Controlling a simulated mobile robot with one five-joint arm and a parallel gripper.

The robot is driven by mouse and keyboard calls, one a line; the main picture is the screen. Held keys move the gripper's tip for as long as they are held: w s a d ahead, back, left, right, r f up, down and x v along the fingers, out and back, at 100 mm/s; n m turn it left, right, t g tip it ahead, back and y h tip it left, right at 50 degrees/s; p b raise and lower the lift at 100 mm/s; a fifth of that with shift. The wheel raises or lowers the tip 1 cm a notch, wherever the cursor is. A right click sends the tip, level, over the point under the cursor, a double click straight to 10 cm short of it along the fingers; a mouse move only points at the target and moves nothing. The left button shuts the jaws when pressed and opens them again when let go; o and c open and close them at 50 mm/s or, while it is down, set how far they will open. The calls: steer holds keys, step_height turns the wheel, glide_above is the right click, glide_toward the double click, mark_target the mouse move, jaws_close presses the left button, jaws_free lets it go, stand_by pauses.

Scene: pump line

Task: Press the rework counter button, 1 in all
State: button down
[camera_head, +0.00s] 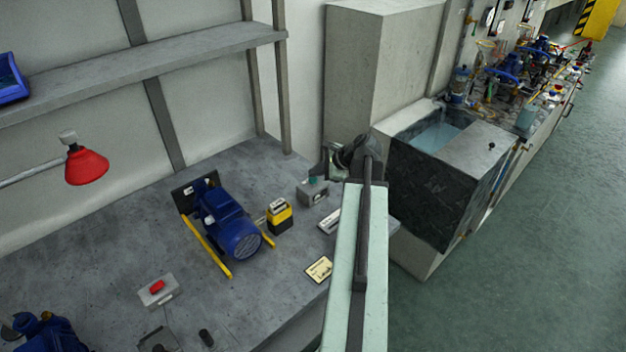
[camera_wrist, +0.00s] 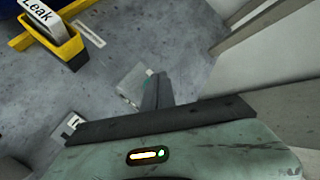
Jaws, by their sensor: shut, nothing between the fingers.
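A small grey box (camera_head: 310,194) stands on the grey workbench, with a small green spot near its top that may be its button. In the wrist view the box (camera_wrist: 132,80) lies beside and partly behind my fingers, and the green spot shows at their edge. No readable label tells me that this is the rework counter. My gripper (camera_head: 324,170) is above the box, fingers together and empty; they also show in the wrist view (camera_wrist: 155,88). I cannot tell whether the fingertips touch the box. Another grey box with a red button (camera_head: 157,288) stands at the front left.
A blue motor (camera_head: 232,225) on yellow rails and a yellow-black holder (camera_head: 279,217) stand left of the grey box. A card (camera_head: 319,269) lies near the bench edge. A red lamp (camera_head: 86,166) hangs at left. A water tank (camera_head: 436,185) stands right.

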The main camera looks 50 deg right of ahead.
mark_target(316, 180)
steer(key=shift+f+b, duration=0.6)
steer(key=shift+f, duration=0.05)
stand_by(0.3)
steer(key=shift+r, duration=0.1)
steer(key=shift+r+p, duration=1)
steer(key=shift+p, duration=0.1)
step_height(316, 180, up, 5)
steer(key=p, duration=0.5)
stand_by(0.4)
